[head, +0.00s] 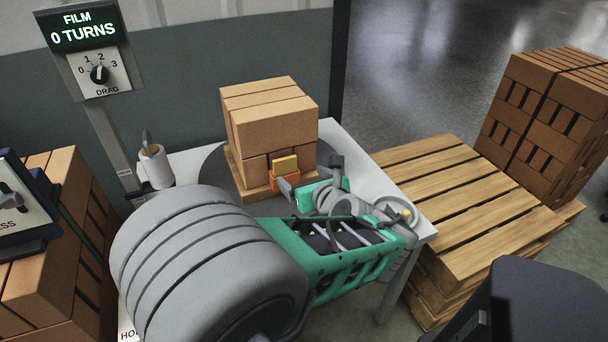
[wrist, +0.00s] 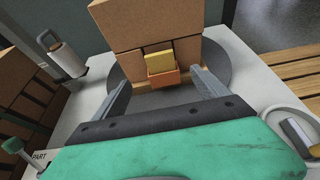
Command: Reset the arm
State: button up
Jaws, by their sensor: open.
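My gripper (wrist: 160,98) is open and empty. Its two grey fingers stand apart in the wrist view, with an orange holder (wrist: 163,78) and the yellow block (wrist: 159,60) in it showing beyond and between them. In the head view my gripper (head: 309,174) is in front of the brick stack (head: 268,118), to the right of the orange holder (head: 286,182). My green and grey arm reaches across the table from the lower left and hides much of the near tabletop. I cannot tell whether the fingers touch anything.
The stack stands on a small pallet on a grey turntable (head: 212,160) on a white table (head: 185,165). A film roll (head: 155,166) stands at the left under a sign reading 0 TURNS (head: 83,27). An empty wooden pallet (head: 455,180) and more bricks (head: 545,115) are at right.

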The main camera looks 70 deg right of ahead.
jog(key=shift+a, duration=0.1)
dwell(0.3)
jog(key=w+a+n+g+y+p, duration=0.2)
jog(key=w+a+n+y+p, duration=0.45)
jog(key=w+a+n, duration=1.35)
jog(key=s+a+r+n+g+y+p, duration=0.1)
jog(key=a+r+n+g+p, duration=0.1)
jog(key=a+n, duration=0.8)
jog(key=s+a+r+n+g+y+p, duration=0.1)
jog(key=a+r+n+g+y, duration=0.1)
jog(key=a+n, duration=0.9)
jog(key=r+n, duration=0.1)
jog(key=n, duration=0.3)
jog(key=shift+s+p, duration=0.3)
jog(key=shift+p, duration=0.05)
